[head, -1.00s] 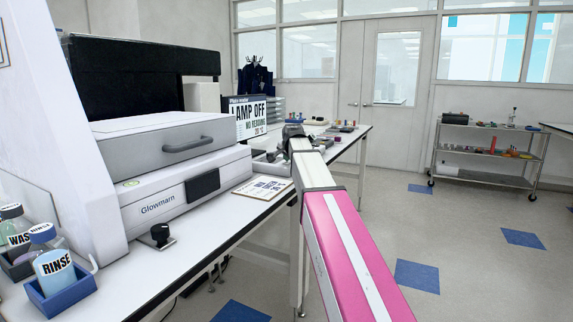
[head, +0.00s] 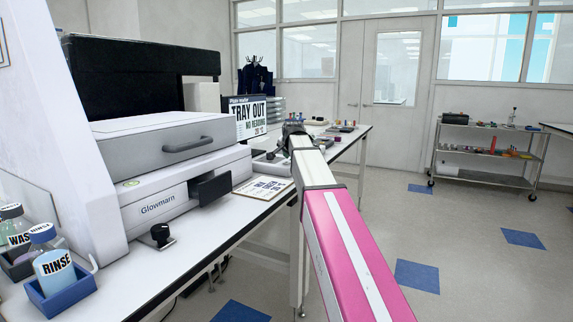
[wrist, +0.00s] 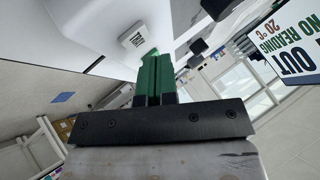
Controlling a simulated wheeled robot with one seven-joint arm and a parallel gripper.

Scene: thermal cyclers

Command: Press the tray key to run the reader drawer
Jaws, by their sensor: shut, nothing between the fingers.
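The plate reader (head: 165,205), marked Glowmarn, stands on the bench at left in the head view. Its dark drawer front (head: 211,189) stands out from the slot. The reader's screen (head: 250,119) reads "TRAY OUT, NO READING, 20 °C"; part of it also shows in the wrist view (wrist: 290,50). In the wrist view a small pale square key with a dark label (wrist: 138,36) sits on a white surface. My gripper (wrist: 152,55) is shut and empty, its green fingertips close beside the key; I cannot tell whether they touch it. The head view hides the fingers behind my arm.
A blue caddy (head: 62,298) with a RINSE bottle (head: 55,270) and a black knob (head: 160,236) stand at the front of the bench. A printed card (head: 264,187) lies right of the drawer. A steel cart (head: 487,152) is far right, with open floor before it.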

